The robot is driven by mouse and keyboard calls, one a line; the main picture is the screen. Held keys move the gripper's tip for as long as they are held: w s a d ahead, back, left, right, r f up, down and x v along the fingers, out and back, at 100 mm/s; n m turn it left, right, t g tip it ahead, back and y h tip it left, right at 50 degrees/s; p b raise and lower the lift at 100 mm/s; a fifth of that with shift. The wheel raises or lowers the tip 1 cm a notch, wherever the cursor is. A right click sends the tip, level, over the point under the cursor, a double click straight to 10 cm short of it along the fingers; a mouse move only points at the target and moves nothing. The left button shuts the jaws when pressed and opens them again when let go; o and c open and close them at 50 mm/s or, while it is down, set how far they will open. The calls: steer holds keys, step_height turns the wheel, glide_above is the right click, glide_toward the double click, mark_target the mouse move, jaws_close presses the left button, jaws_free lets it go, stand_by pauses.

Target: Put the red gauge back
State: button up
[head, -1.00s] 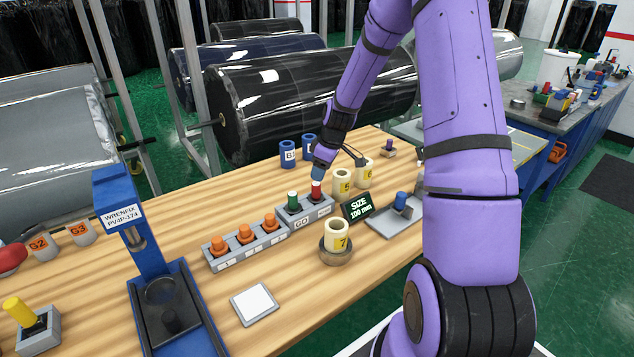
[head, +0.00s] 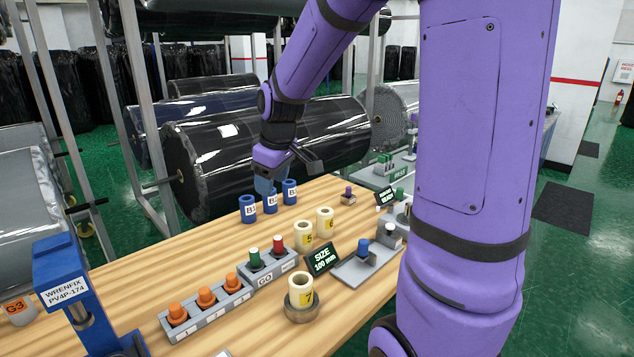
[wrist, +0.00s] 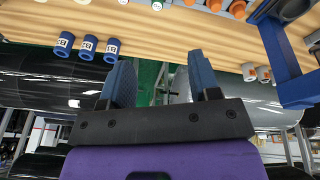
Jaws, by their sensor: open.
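The red gauge (head: 278,245), with a pale top, stands upright in a grey block (head: 259,276), to the right of a green gauge (head: 254,257). My gripper (head: 265,187) is away from it, above and behind, close over the blue rings in the head view. In the wrist view its blue fingers (wrist: 162,75) are spread apart with nothing between them. The red gauge is at most a cut-off sliver at the top of the wrist view.
Three blue rings (head: 270,203) stand near the bench's back edge. Yellow-labelled rings (head: 303,236), a dark size display (head: 322,259) and orange knobs (head: 207,297) are around the grey block. A large black wrapped roll (head: 215,150) lies behind the bench.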

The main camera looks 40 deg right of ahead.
steer(key=s+a+r+m+t, duration=0.1)
steer(key=s+a+r+m, duration=0.1)
steer(key=s, duration=0.9)
steer(key=s+a+r+m+t, duration=0.1)
steer(key=s+a+r, duration=0.4)
steer(key=s, duration=0.7)
step_height(320, 180, up, 2)
steer(key=shift+a+r+m, duration=0.2)
steer(key=shift+m, duration=0.7)
